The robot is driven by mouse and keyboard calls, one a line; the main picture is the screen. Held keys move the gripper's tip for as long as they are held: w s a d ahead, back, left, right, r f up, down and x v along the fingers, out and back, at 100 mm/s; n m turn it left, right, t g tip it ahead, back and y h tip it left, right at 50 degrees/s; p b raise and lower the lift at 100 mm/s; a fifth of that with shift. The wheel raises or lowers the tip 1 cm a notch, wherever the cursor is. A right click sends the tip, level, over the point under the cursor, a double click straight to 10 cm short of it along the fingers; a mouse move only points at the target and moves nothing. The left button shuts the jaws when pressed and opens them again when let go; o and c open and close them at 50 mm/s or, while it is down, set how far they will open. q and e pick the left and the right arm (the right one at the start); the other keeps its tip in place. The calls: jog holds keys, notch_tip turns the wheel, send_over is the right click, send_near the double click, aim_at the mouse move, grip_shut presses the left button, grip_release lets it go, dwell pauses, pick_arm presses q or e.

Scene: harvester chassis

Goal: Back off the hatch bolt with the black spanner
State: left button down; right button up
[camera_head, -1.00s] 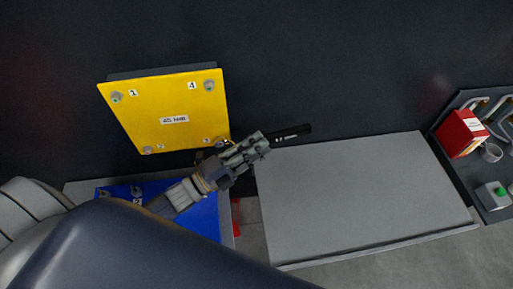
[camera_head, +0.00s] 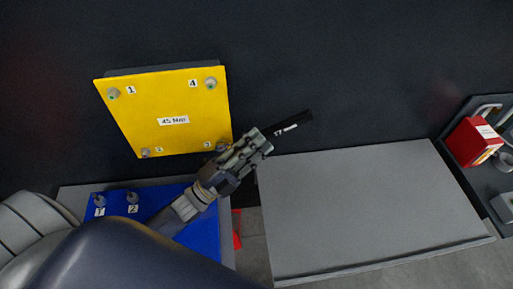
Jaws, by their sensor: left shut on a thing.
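The yellow hatch plate (camera_head: 165,125) is on the dark wall, with a bolt at each corner by the numbers 1, 4 and two smaller marks below. My left gripper (camera_head: 262,144) is shut on the black spanner (camera_head: 292,125), whose labelled end sticks out to the upper right. The spanner's other end points toward the lower right bolt (camera_head: 222,146) of the hatch. The gripper partly covers that end, so I cannot tell whether it sits on the bolt. My right gripper is not in view.
A blue mat (camera_head: 205,222) with two bolt-like pieces by labels 1 and 2 lies on a grey surface at lower left. A bare grey platform (camera_head: 365,210) is to the right. A red box (camera_head: 470,142) stands on a dark rack at the far right.

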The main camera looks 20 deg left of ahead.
pick_arm(q)
jog(key=shift+r, duration=0.1)
jog(key=shift+s+a+r+n+t+b, duration=0.25)
jog(key=shift+r+n+t+b, duration=0.25)
jog(key=shift+t+b, duration=0.35)
